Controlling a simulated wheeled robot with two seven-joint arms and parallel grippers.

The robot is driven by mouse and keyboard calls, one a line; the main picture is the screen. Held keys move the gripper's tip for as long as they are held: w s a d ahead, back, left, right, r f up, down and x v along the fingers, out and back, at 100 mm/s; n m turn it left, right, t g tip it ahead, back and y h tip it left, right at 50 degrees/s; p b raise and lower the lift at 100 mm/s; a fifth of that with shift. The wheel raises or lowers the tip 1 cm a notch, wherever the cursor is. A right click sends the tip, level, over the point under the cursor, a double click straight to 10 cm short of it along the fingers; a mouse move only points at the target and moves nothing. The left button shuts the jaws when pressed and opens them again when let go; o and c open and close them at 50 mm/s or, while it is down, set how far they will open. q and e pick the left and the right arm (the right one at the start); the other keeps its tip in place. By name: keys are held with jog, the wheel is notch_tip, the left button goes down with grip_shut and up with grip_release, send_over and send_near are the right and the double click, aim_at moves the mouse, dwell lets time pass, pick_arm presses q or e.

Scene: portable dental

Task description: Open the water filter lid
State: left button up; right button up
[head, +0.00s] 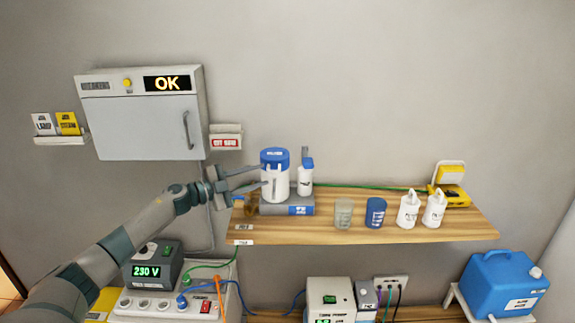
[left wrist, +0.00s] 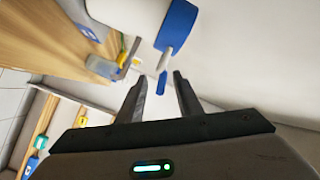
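The water filter (head: 275,185) is a white cylinder with a blue lid (head: 274,158), upright on a grey-blue base on the wooden shelf. The lid looks closed. In the left wrist view the open fingers (left wrist: 160,76) hold nothing. The white body (left wrist: 125,12) and blue lid (left wrist: 178,24) show beyond them at the top, turned sideways. I cannot tell whether a finger touches the filter. My right gripper is not in view.
A smaller white bottle with a blue top (head: 306,178) stands just right of the filter. Cups (head: 343,214) and white bottles (head: 408,211) stand further right on the shelf (head: 300,232). A wall cabinet (head: 140,125) hangs at upper left. The space above the lid is clear.

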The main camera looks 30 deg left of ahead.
aim_at(280, 170)
pick_arm(q)
jog(key=p+x, duration=0.3)
jog(key=x, duration=0.8)
jog(key=shift+d, duration=0.1)
jog(key=shift+c, duration=0.3)
grip_shut()
